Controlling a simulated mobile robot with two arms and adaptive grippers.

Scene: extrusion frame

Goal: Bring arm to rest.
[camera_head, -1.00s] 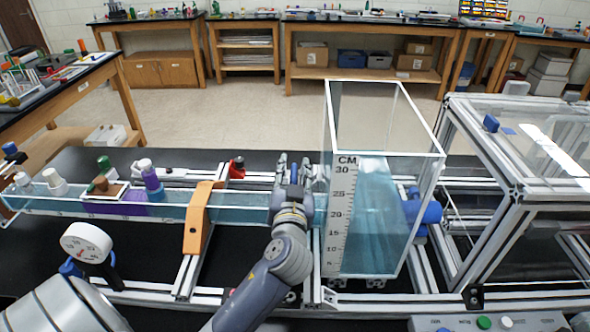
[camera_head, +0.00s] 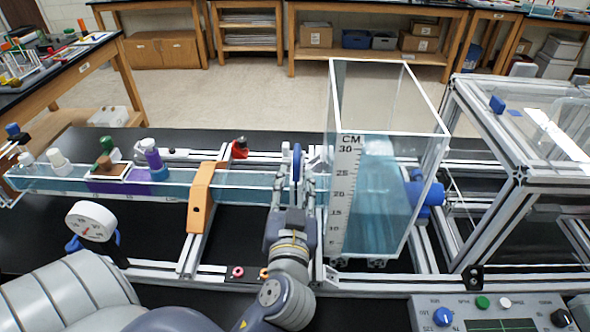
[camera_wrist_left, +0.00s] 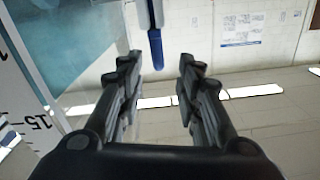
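My left gripper (camera_head: 292,188) is at the middle of the bench, just left of the clear water tank (camera_head: 347,225). In the left wrist view its two fingers (camera_wrist_left: 160,75) are apart with nothing between them. A blue upright lever (camera_head: 297,163) stands just beyond the fingertips; its blue end also shows in the left wrist view (camera_wrist_left: 155,48), ahead of the gap and apart from the fingers. My right gripper is not in view.
A long water channel (camera_head: 240,190) with an orange bracket (camera_head: 200,198) runs left from the tank. A white dial gauge (camera_head: 91,221) stands at front left. A metal frame (camera_head: 515,176) is at right, with a control panel (camera_head: 500,314) in front.

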